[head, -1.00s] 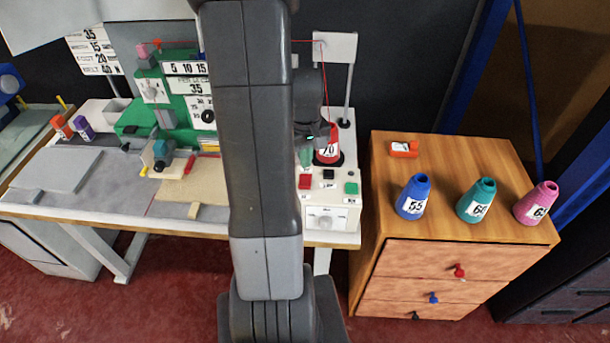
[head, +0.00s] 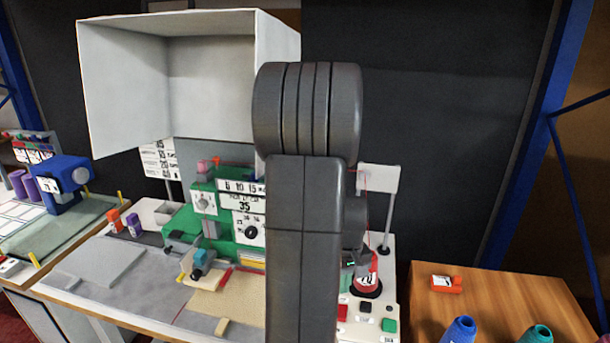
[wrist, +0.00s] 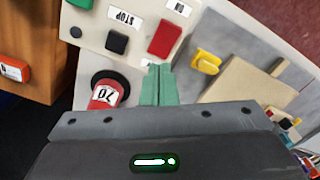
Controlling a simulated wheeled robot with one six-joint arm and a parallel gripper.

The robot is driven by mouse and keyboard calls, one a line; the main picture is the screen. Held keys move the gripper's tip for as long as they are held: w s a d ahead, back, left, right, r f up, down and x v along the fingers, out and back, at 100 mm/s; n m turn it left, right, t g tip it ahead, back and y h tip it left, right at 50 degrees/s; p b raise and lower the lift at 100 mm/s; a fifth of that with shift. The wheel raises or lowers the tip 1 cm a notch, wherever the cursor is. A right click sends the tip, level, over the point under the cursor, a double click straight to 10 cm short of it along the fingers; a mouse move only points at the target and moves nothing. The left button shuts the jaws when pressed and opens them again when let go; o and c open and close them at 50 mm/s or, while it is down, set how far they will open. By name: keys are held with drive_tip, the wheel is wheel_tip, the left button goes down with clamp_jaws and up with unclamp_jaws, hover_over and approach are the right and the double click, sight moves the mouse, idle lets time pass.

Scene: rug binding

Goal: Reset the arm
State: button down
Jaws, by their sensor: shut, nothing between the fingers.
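My gripper (wrist: 159,85) shows in the wrist view with its two green fingers together and nothing between them. It points down over the machine table, between a red cone labelled 70 (wrist: 104,95) and a tan mat (wrist: 250,95). In the head view my arm stands upright in the middle and hides part of the green machine (head: 225,205). The red cone (head: 367,272) sits just right of the arm there.
A control panel with a red button (wrist: 165,38) and a black button (wrist: 117,42) lies near the fingers. A wooden cabinet (head: 495,300) stands at the right, bearing an orange item (head: 446,284) and cones. A large white box-like hood (head: 125,85) hangs at upper left.

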wheel_tip(320, 180, down, 6)
drive_tip(key=b, duration=0.4)
drive_tip(key=shift+r, duration=0.15)
